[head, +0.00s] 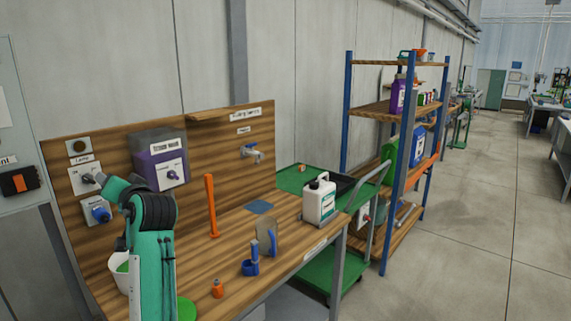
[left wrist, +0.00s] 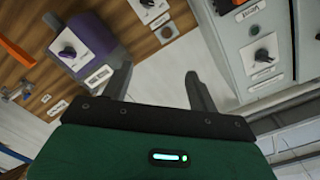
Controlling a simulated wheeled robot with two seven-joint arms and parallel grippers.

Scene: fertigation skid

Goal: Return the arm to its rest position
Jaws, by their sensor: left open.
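My left arm (head: 152,260) rises from the bottom left of the head view. It bends at a dark joint in front of the wooden panel, and its far end is hidden or hard to make out there. In the left wrist view my left gripper (left wrist: 162,88) has its two dark fingers spread apart, with nothing between them. The purple dispenser (left wrist: 88,42) with its knob lies up and left of the fingers, and a grey cabinet (left wrist: 262,50) with a knob stands to the right. My right gripper is in neither view.
A wooden back panel (head: 110,148) carries knobs and a tap (head: 252,152). A green cart (head: 322,268) and shelf rack (head: 378,112) stand right. The floor far right is clear.

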